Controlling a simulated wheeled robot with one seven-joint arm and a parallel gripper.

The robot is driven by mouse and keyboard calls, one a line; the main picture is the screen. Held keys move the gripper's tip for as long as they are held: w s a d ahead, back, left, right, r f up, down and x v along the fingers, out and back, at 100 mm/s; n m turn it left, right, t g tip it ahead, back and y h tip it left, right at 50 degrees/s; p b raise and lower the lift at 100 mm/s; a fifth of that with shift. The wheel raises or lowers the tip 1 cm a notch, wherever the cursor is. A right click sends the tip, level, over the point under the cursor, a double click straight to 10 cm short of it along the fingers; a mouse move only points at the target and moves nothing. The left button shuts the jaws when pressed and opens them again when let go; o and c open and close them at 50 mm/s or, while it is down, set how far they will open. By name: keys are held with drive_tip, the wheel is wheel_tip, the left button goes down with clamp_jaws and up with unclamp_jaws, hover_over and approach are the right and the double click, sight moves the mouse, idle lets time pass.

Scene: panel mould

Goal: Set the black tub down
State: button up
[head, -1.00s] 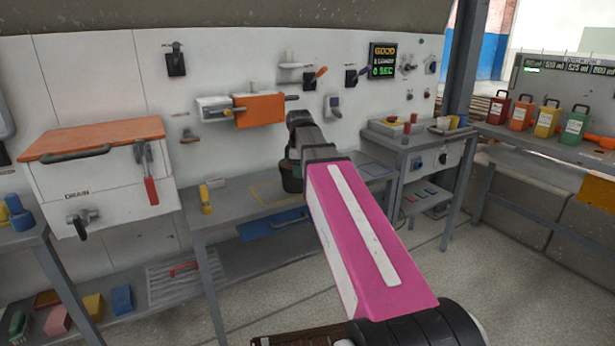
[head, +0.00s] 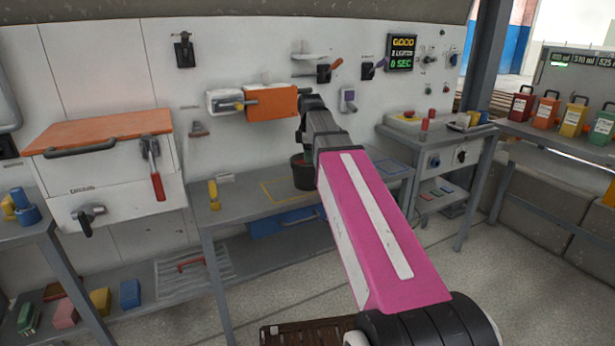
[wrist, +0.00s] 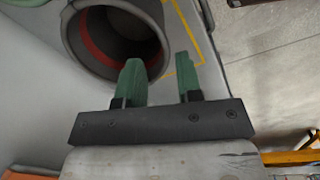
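The black tub (head: 303,174) stands upright on the grey bench, at the right part of a yellow outline. In the wrist view, I look down into the tub's round mouth (wrist: 112,38), with a reddish band inside. My gripper (wrist: 160,72) has two green fingers, spread apart with a clear gap. The left finger overlaps the tub's near rim in the picture and the right finger is to the right of it. I cannot tell whether either finger touches the tub.
The yellow outline (head: 268,192) lies on the bench (head: 235,208). A yellow block (head: 213,195) stands to the left. An orange box (head: 270,104) juts from the wall above. A side table (head: 440,138) stands to the right. The bench between block and tub is largely clear.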

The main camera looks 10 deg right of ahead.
sight(309, 167)
drive_tip(key=shift+w+a+f, duration=0.1)
drive_tip(key=shift+f, duration=1.25)
drive_tip(key=shift+w+f, duration=0.1)
drive_tip(key=shift+f, duration=1.25)
drive_tip(key=shift+c, duration=0.3)
clamp_jaws()
